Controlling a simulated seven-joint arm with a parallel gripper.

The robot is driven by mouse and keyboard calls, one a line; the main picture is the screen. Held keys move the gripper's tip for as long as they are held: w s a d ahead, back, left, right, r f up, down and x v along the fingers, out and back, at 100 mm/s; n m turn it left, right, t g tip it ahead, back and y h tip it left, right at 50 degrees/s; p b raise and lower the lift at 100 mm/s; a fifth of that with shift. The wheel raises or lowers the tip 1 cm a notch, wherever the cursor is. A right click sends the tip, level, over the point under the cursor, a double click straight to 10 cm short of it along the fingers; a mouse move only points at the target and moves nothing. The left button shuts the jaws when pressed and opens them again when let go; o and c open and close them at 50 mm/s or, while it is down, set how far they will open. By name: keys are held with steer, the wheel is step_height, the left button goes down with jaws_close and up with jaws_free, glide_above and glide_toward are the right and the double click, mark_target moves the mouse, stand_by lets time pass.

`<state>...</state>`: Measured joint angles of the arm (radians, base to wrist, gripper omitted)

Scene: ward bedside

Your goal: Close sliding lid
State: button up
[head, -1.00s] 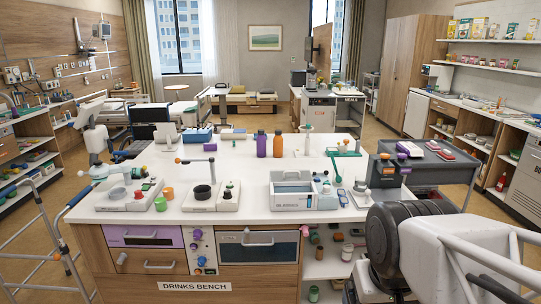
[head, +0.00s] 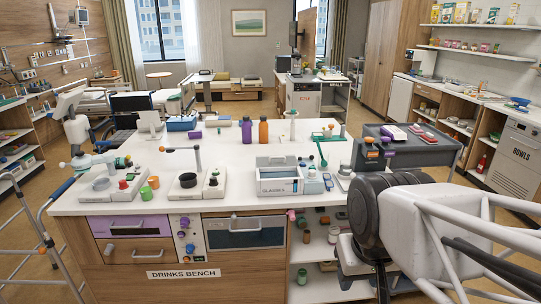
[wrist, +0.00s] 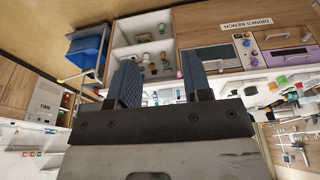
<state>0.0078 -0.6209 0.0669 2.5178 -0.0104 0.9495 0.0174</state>
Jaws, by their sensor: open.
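A white box labelled "GLASSES" (head: 280,187) stands at the front of the drinks bench, right of the middle, in the head view. Its grey inside shows through an open top. Which part of it is a sliding lid is too small to tell. My gripper (wrist: 162,78) shows in the wrist view, open, with nothing between its two blue-grey fingers. It points toward the bench front and open shelves, apart from them. My gripper's fingers are not visible in the head view, where only my arm shows at the right.
The white bench top (head: 335,165) also carries a purple bottle (head: 247,131), an orange bottle (head: 263,132), and a black-topped hob unit (head: 190,183). A dark grey trolley (head: 435,141) stands right of the bench. A blue bin (wrist: 88,55) shows in the wrist view.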

steer(key=w+r, duration=0.2)
steer(key=w, duration=0.1)
steer(key=w+r, duration=0.2)
steer(key=shift+w, duration=0.25)
jaws_close()
steer(key=w+a+r+g, duration=0.1)
steer(key=w+r, duration=0.4)
steer(key=w, duration=1)
steer(key=w+r+g, duration=0.1)
steer(key=w+r, duration=0.4)
steer(key=w, duration=1)
steer(key=w+a+r+g, duration=0.1)
steer(key=w+r, duration=0.4)
steer(key=w, duration=0.9)
steer(key=w+a+f+g, duration=0.1)
steer(key=w+f, duration=0.2)
steer(key=w, duration=0.9)
steer(key=w+f, duration=0.3)
steer(key=w, duration=0.9)
steer(key=w+a+f+g, duration=0.2)
steer(key=w+f, duration=1.2)
steer(key=f, duration=0.2)
steer(key=shift+w, duration=0.4)
steer(key=shift+f, duration=0.1)
